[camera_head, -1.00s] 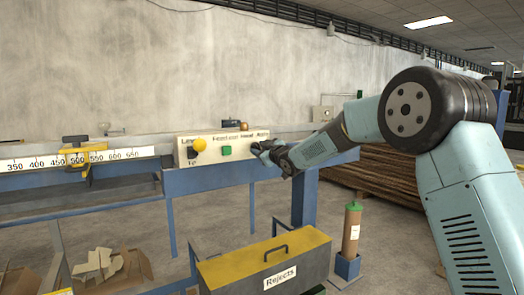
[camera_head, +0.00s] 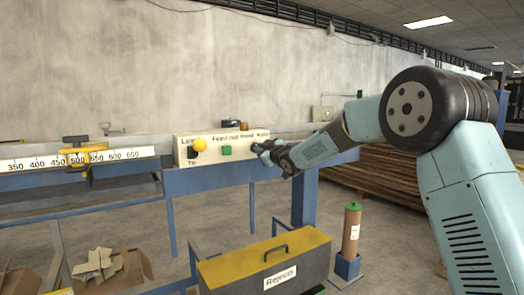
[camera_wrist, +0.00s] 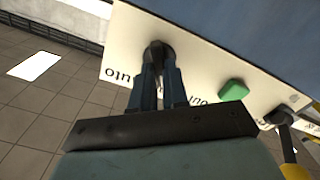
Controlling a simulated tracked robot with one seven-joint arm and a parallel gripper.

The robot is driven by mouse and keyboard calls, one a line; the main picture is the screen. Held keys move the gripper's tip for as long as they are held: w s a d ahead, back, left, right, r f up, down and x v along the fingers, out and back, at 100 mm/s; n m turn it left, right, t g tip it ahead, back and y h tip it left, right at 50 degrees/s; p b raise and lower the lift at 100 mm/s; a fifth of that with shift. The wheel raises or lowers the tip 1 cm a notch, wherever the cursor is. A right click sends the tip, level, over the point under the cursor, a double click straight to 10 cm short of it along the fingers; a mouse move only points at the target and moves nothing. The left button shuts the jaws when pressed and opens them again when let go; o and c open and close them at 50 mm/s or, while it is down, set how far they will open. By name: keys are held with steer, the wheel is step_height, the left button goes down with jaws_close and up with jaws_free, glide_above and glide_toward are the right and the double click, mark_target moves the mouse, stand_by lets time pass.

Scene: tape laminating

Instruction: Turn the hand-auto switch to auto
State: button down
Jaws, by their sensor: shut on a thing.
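The cream control panel (camera_head: 240,146) stands on the blue machine frame, with black lettering along its top. In the wrist view the panel (camera_wrist: 205,65) shows the letters "uto" beside my gripper. My gripper (camera_wrist: 160,62) is shut on the black hand-auto switch (camera_wrist: 158,47) at the panel face; the fingers hide part of the switch. In the head view my gripper (camera_head: 262,150) is at the panel's right end and the switch is hidden behind it. A green square button (camera_wrist: 234,91) sits beside the switch; it also shows in the head view (camera_head: 226,150).
A ruler with a yellow stop (camera_head: 85,155) lies farther left. A yellow-lidded Rejects box (camera_head: 262,262) stands below. A tube with a green cap (camera_head: 352,230) stands right of it.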

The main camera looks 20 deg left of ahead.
steer(key=m, duration=1.3)
steer(key=shift+w+d+r+m, duration=0.15)
steer(key=shift+w+m, duration=0.15)
steer(key=shift+m, duration=0.1)
stand_by(0.3)
steer(key=c, duration=1.1)
jaws_free()
steer(key=shift+c, duration=0.2)
